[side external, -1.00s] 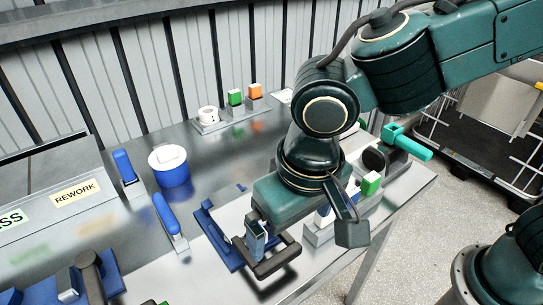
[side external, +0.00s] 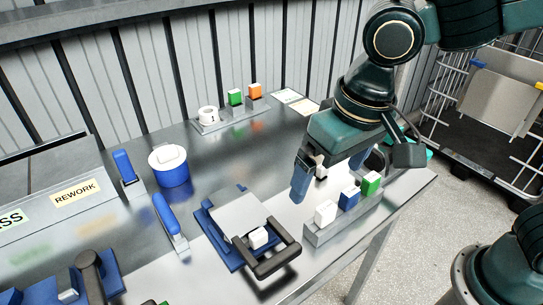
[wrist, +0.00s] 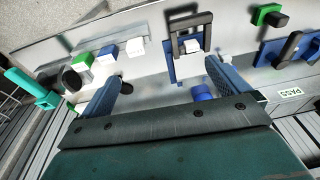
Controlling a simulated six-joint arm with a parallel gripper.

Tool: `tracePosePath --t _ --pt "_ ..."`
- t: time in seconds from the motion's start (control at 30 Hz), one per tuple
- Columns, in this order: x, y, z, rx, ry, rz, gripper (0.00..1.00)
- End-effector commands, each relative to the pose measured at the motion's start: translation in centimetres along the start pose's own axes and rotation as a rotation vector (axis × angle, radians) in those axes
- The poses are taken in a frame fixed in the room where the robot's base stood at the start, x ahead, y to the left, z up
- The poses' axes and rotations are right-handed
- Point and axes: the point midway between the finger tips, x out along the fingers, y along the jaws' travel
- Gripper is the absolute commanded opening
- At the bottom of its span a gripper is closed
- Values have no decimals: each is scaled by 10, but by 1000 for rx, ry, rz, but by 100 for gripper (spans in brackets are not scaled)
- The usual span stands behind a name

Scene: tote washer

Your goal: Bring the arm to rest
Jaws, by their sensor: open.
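My gripper (side external: 333,175) is raised above the steel table, its two blue fingers spread wide with nothing between them. In the wrist view my gripper (wrist: 170,92) also shows both fingers apart and empty. It is up and to the right of a blue fixture (side external: 213,232) with a grey plate and a dark U-shaped handle (side external: 276,266). A white block (side external: 258,237) sits in the fixture, by the handle, apart from my gripper. The fixture's handle also shows at the top of the wrist view (wrist: 176,47).
A blue tub (side external: 172,176), blue-handled clamps (side external: 166,214) and a back rack (side external: 226,121) stand on the table. A wire cage (side external: 470,140) is at the right.

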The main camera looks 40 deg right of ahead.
Motion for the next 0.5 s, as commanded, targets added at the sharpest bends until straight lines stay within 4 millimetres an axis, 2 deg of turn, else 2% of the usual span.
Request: tracePosePath --t 0.03,0.2,0.5 --pt "-8 17 -2 10 16 -9 100" --pt "-26 67 0 12 65 -27 100" --pt "-48 141 25 10 168 -28 100"
